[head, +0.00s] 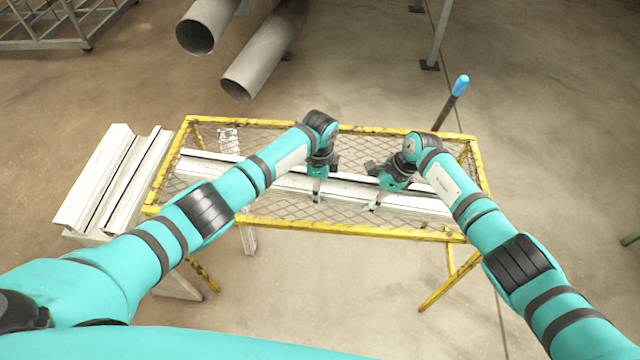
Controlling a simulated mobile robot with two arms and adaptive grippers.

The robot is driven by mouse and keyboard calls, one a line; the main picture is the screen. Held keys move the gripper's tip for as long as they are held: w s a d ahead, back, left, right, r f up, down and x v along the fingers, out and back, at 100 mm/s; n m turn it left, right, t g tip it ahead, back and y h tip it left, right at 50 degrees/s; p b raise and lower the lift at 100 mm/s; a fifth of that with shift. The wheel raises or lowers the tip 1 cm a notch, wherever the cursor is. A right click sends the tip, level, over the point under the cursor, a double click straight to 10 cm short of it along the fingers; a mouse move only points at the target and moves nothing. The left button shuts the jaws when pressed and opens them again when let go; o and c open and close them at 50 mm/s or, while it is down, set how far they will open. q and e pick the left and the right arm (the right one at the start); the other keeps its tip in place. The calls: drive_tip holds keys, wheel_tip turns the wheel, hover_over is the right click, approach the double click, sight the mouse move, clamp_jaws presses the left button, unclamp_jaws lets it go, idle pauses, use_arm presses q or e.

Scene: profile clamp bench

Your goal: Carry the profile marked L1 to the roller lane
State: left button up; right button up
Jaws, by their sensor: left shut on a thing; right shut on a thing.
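A long, pale metal profile (345,189) lies lengthwise across the yellow-framed mesh bench (350,228). I cannot read any L1 mark on it. My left gripper (317,194) points down at the profile near the bench's middle and is shut on it. My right gripper (374,204) is shut on the same profile a little further right. The arms and grippers hide parts of the profile. I cannot tell whether it rests on the mesh or hangs just clear of it. No rollers can be made out, so I cannot identify the roller lane.
Pale channel-shaped profiles (112,180) lie side by side on a support left of the bench. A blue-tipped handle (460,86) sticks up at the bench's back right. The floor right of the bench is mostly clear.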

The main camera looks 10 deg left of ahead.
use_arm(q)
drive_tip(key=shift+c, duration=0.4)
use_arm(e)
drive_tip(key=shift+c, duration=0.4)
use_arm(q)
drive_tip(key=shift+r, duration=0.15)
use_arm(e)
drive_tip(key=shift+w+r, duration=0.1)
drive_tip(key=shift+r, duration=0.05)
